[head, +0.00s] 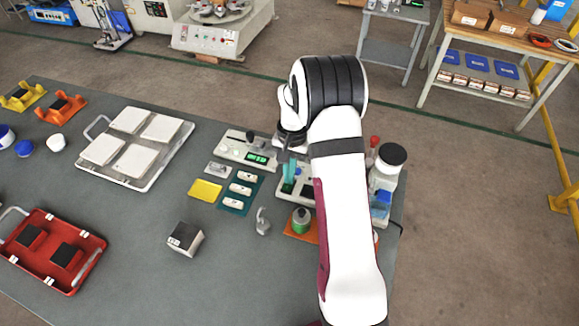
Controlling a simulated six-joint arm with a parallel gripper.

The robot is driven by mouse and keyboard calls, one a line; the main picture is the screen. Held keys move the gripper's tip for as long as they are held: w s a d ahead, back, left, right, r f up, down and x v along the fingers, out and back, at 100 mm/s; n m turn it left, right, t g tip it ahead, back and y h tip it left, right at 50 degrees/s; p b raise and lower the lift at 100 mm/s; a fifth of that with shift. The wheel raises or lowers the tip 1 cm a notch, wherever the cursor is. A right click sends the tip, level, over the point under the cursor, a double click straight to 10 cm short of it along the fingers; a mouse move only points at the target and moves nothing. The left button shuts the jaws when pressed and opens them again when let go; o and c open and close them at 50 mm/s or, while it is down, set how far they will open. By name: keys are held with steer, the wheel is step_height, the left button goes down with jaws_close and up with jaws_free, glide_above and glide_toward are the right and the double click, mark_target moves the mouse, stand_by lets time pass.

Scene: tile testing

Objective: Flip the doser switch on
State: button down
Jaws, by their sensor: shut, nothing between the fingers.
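I cannot tell for sure which unit is the doser, and no switch can be made out. A white tower with a dark round cap (391,154) and blue liquid below stands at the table's right end, partly behind my arm. A white unit with a green display (235,150) and a dark knob stands left of my wrist. A second white unit with a green display (287,188) and a teal piece is partly covered by my arm. My gripper (283,153) points down between these two units, small and mostly hidden under the wrist. It is shut and empty.
A tile tray (151,184) and red tray (93,242) are left. The front middle table is clear.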

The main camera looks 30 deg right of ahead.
step_height(320, 180, up, 14)
steer(key=w+d, duration=0.1)
steer(key=shift+w+d+f, duration=0.15)
steer(key=shift+w+d, duration=0.05)
steer(key=shift+a, duration=0.1)
steer(key=shift+s+a, duration=0.45)
steer(key=f, duration=0.4)
steer(key=s+a+f, duration=0.1)
steer(key=f, duration=0.9)
steer(key=shift+s+a, duration=0.15)
steer(key=shift+s, duration=0.05)
